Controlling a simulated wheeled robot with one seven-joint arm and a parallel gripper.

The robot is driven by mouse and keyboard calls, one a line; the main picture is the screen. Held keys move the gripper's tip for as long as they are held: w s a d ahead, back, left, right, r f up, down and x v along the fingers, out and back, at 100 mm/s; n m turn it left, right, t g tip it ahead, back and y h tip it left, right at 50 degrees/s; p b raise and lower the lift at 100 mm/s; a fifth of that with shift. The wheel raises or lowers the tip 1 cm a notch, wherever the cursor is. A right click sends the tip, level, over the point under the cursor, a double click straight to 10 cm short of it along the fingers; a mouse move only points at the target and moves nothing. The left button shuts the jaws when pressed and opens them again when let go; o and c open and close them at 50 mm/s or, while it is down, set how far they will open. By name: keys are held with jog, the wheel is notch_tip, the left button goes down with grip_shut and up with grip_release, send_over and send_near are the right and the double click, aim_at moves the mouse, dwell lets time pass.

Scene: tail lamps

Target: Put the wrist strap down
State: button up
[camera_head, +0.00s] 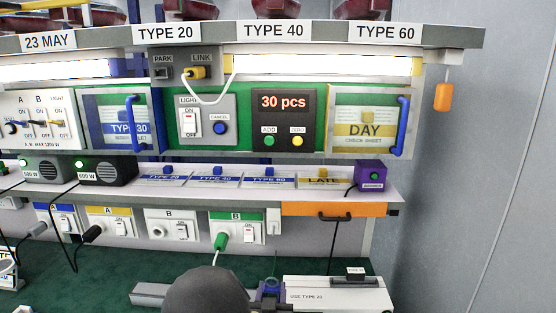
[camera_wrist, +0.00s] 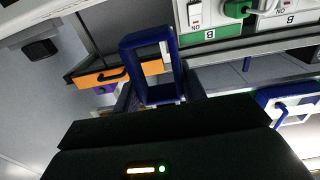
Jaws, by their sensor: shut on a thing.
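The wrist strap looks like a dark blue squared loop (camera_wrist: 174,66), standing out ahead of my gripper (camera_wrist: 158,98) in the wrist view. My gripper is shut on it. The loop is open in the middle, and its near end is partly hidden at the jaws. In the head view a small blue-purple piece (camera_head: 270,288), which seems to be the strap, shows at the bottom centre beside my dark wrist. The strap is held up in front of the bench; I cannot tell whether it touches anything.
A white fixture marked "USE TYPE 20" (camera_head: 312,296) is at the bottom right. The green bench top (camera_head: 110,275) has bare room at left centre. An orange drawer (camera_head: 335,210) hangs under the shelf. Cables (camera_head: 72,225) hang at left. An orange tag (camera_head: 443,97) hangs at right.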

jog(key=shift+w+d+f+p, duration=0.1)
jog(key=shift+w+d+p, duration=0.15)
jog(key=shift+d+p, duration=0.5)
jog(key=s+d+f+p, duration=0.3)
jog(key=d+f+p, duration=0.1)
jog(key=d+p, duration=0.3)
jog(key=s+d+f+y+p, duration=0.1)
jog(key=s+d+f+p, duration=0.2)
jog(key=d+p, duration=0.5)
jog(key=shift+s+d+f+n+p, duration=0.3)
jog(key=shift+s+f+p, duration=0.1)
jog(key=shift+s+p, duration=0.15)
jog(key=shift+d, duration=0.1)
notch_tip(320, 180, down, 5)
jog(key=b, duration=0.5)
jog(key=shift+d, duration=0.1)
dwell(0.7)
